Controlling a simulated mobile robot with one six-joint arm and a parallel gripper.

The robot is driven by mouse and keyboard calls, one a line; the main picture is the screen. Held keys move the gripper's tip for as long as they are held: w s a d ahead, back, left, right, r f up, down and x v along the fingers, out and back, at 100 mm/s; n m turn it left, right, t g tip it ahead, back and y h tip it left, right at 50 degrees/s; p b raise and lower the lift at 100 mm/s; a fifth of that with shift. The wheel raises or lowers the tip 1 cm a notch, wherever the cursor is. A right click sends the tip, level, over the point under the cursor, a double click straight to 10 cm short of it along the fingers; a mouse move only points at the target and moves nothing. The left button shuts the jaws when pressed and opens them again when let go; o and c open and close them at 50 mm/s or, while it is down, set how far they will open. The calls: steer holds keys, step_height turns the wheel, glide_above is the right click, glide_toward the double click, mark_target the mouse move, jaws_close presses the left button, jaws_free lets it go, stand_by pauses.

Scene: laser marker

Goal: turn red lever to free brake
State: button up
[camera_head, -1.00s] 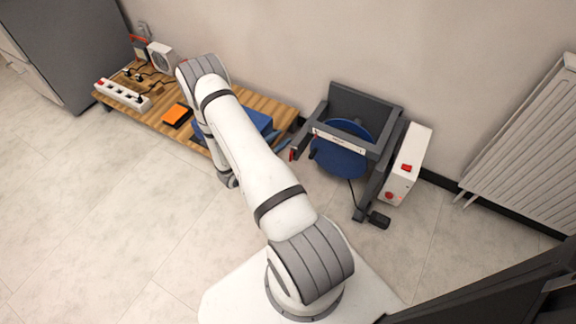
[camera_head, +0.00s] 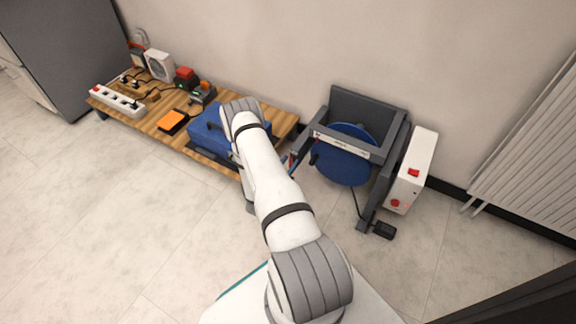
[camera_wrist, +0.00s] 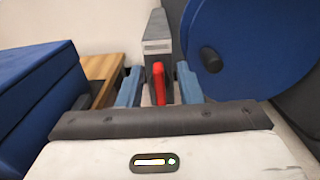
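The red lever (camera_wrist: 158,83) stands upright on the front end of a grey frame post (camera_wrist: 157,40) in the wrist view. My gripper (camera_wrist: 159,72) is open, with its two blue fingers on either side of the lever and a gap visible on both sides. How far the lever is from the fingertips in depth is hard to tell. In the head view, the grey frame (camera_head: 378,105) carries a blue disc (camera_head: 345,165), and the disc also shows in the wrist view (camera_wrist: 255,45). My arm mostly hides the gripper in the head view.
A wooden bench (camera_head: 150,122) left of the frame holds a blue box (camera_head: 208,128), an orange-topped device (camera_head: 172,121) and a power strip (camera_head: 116,101). The blue box is close on the left in the wrist view. A white control box (camera_head: 411,172) stands right of the frame.

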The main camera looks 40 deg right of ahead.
steer(key=shift+w+d, duration=0.15)
steer(key=shift+d, duration=0.15)
